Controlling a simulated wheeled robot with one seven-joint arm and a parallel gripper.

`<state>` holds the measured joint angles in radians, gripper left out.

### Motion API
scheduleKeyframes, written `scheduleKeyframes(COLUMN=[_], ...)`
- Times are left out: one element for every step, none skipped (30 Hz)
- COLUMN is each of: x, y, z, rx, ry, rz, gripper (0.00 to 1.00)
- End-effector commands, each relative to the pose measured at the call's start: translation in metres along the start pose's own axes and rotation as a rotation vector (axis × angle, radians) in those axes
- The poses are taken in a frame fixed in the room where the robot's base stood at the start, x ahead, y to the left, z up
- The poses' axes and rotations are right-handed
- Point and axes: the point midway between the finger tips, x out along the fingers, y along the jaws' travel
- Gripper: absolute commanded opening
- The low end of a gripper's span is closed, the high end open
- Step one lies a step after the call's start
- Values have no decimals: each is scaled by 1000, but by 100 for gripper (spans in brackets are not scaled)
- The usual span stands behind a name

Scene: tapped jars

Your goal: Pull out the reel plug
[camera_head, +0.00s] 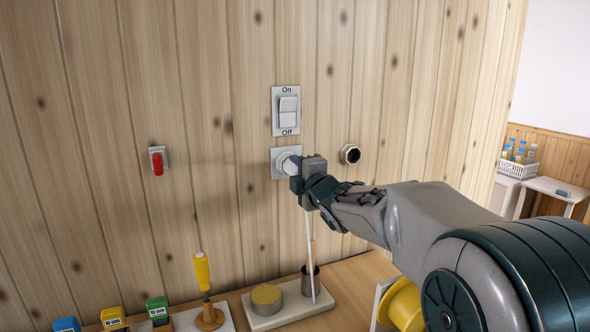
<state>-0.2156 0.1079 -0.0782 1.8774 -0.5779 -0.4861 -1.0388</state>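The reel plug (287,160) is a pale, rounded plug seated at a square grey socket plate (278,170) on the wooden wall, just below the On/Off switch. My gripper (303,176) is right at the plug, coming from the right, and its dark fingers overlap the plug's outer end. Whether the fingers are closed on it cannot be seen from here. A thin white line, which looks like the plug's cable, hangs from below my gripper to the bench (311,255). A yellow reel (403,305) shows at the bottom, partly hidden by my arm.
An On/Off rocker switch (286,110) sits above the socket. A round dark-holed fitting (350,154) is to the right and a red tap or lever (158,161) to the left. A metal cup (306,283), a yellow-handled tool (202,270) and small coloured jars (113,318) stand below.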

Motion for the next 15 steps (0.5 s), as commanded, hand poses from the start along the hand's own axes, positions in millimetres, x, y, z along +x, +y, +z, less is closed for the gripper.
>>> scheduleKeyframes(x=[0, 0, 0, 0, 0, 0, 0, 0, -1, -1, -2, -2, -3, -3, -4], y=[0, 0, 0, 0, 0, 0, 0, 0, 0, 0, 0, 0, 0, 0, 0], z=[0, 0, 0, 0, 0, 0, 0, 0, 0, 0, 0, 0, 0, 0, 0], rx=[0, 0, 0, 0, 0, 0, 0, 0, 0, 0, 0, 0, 0, 0, 0], ry=[0, 0, 0, 0, 0, 0, 0, 0, 0, 0, 0, 0, 0, 0, 0], rz=[1, 1, 1, 1, 1, 1, 1, 1, 1, 1, 1, 0, 0, 0, 1], gripper=[17, 10, 10, 10, 10, 10, 10, 10, 10, 10, 10, 10, 10, 10, 10])
